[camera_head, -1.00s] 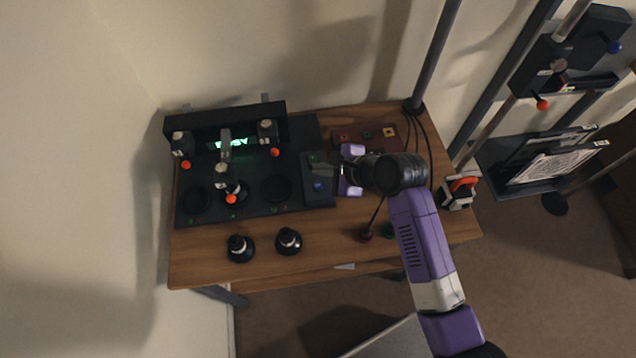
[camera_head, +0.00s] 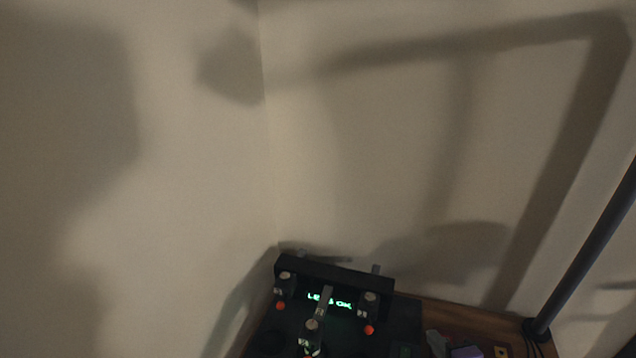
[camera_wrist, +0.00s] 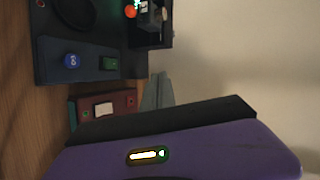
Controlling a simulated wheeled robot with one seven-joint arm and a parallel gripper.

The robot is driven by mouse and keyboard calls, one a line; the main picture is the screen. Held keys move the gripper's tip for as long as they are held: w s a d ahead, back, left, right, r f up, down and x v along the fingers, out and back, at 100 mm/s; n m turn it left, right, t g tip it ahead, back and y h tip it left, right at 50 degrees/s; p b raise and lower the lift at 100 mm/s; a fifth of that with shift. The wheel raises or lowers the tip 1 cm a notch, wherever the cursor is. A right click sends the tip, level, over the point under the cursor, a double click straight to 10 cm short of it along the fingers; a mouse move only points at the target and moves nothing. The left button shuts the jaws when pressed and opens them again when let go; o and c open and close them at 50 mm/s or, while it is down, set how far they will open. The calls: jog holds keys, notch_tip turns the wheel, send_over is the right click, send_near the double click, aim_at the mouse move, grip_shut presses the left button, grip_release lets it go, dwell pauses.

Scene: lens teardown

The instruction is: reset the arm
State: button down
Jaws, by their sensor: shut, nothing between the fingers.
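My gripper (camera_wrist: 158,92) shows in the wrist view as grey fingers beyond the dark edge of its purple housing (camera_wrist: 200,150). The fingers are shut and hold nothing. They are beside a dark red box and a dark panel with a blue button (camera_wrist: 72,61) and a green button (camera_wrist: 111,63). In the head view only a bit of my purple and grey gripper shows at the bottom edge. The rest of my arm is out of that view.
A black lens station (camera_head: 333,277) with a lit green display and orange-red knobs stands on the wooden table (camera_head: 470,315) against the wall. A dark pole (camera_head: 590,255) rises at the right. The dark red box (camera_wrist: 88,108) lies near my gripper. The table's front is out of view.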

jog(key=s+a+r+n+t+b, duration=0.1)
jog(key=s+n, duration=0.7)
jog(key=s, duration=1)
jog(key=s+a+r+n+t+h+b, duration=0.1)
jog(key=s+a+n+b, duration=0.2)
jog(key=s, duration=1.5)
jog(key=n+b, duration=0.3)
jog(key=n, duration=0.2)
jog(key=shift+s+a, duration=0.25)
jog(key=shift+a, duration=0.15)
